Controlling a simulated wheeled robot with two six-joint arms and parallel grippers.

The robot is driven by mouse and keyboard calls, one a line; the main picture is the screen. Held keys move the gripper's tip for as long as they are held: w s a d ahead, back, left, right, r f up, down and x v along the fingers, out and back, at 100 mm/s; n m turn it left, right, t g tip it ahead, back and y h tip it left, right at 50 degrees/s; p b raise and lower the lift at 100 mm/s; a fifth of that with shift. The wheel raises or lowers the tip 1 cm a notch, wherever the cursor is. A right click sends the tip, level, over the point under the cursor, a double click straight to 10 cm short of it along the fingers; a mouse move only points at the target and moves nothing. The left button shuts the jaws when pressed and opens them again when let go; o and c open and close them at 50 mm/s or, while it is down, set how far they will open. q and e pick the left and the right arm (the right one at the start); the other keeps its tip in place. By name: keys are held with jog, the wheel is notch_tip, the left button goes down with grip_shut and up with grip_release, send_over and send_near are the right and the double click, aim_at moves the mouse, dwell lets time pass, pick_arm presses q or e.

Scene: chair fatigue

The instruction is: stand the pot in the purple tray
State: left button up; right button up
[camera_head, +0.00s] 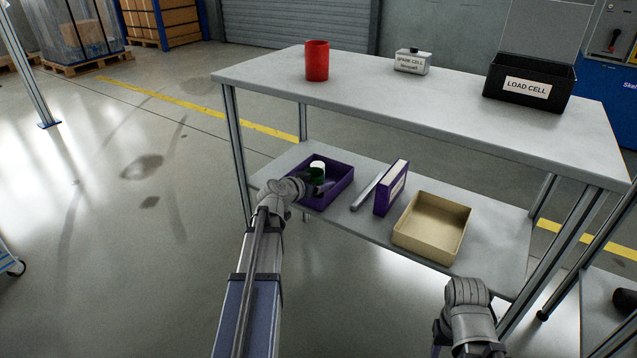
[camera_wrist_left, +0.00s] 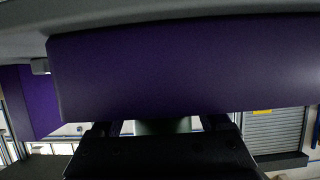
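The pot (camera_head: 317,172), green with a white top, shows inside the purple tray (camera_head: 341,187) on the table's lower shelf. It looks upright; its lower part is hidden. My left gripper (camera_head: 312,187) is at the tray, beside the pot, with its fingers largely hidden in the head view. In the left wrist view, a dark green shape, likely the pot (camera_wrist_left: 165,126), shows between the spread fingers of my left gripper (camera_wrist_left: 162,125), with narrow gaps beside it. A broad purple surface, likely the tray (camera_wrist_left: 180,70), fills the middle. My right arm shows at lower right; its fingers do not.
A grey bar (camera_head: 369,190), a purple box (camera_head: 391,187) and a beige tray (camera_head: 432,227) stand right of the purple tray. The tabletop (camera_head: 430,103) overhangs the shelf, bearing a red cup (camera_head: 317,61), a small labelled box (camera_head: 412,61) and a black bin (camera_head: 528,87).

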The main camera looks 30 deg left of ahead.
pick_arm(q)
jog(key=shift+o, duration=1.1)
jog(key=shift+r, duration=0.15)
jog(key=d+p+v, duration=0.1)
jog(key=p+v, duration=0.4)
jog(key=v, duration=0.7)
jog(key=shift+a, duration=0.45)
